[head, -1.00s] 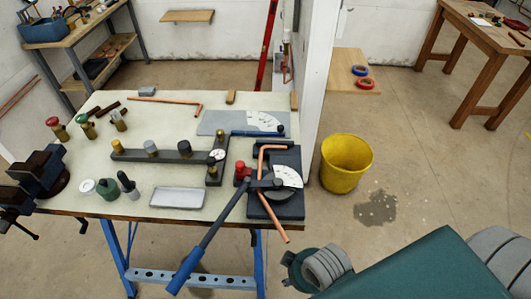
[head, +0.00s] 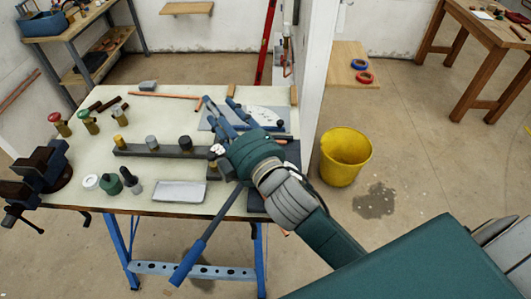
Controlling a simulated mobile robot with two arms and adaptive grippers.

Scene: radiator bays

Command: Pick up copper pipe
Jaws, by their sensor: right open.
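A copper pipe (head: 160,95) lies along the back of the work table, with its bent end at the right. My right gripper (head: 218,104) is open and reaches over the table from the lower right. Its fingertips are close to the right of that bent end; I cannot tell whether they touch it. Another bent copper pipe sits in the pipe bender; my right arm hides nearly all of it. The bender's blue handle (head: 205,233) sticks out over the front edge. My left gripper is not in view.
The table (head: 85,160) carries a dark manifold bar (head: 150,151), a grey tray (head: 180,191), several valves and small bottles, and a vise (head: 45,170) at the left. A white wall post stands right of the table. A yellow bucket (head: 345,160) stands on the floor.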

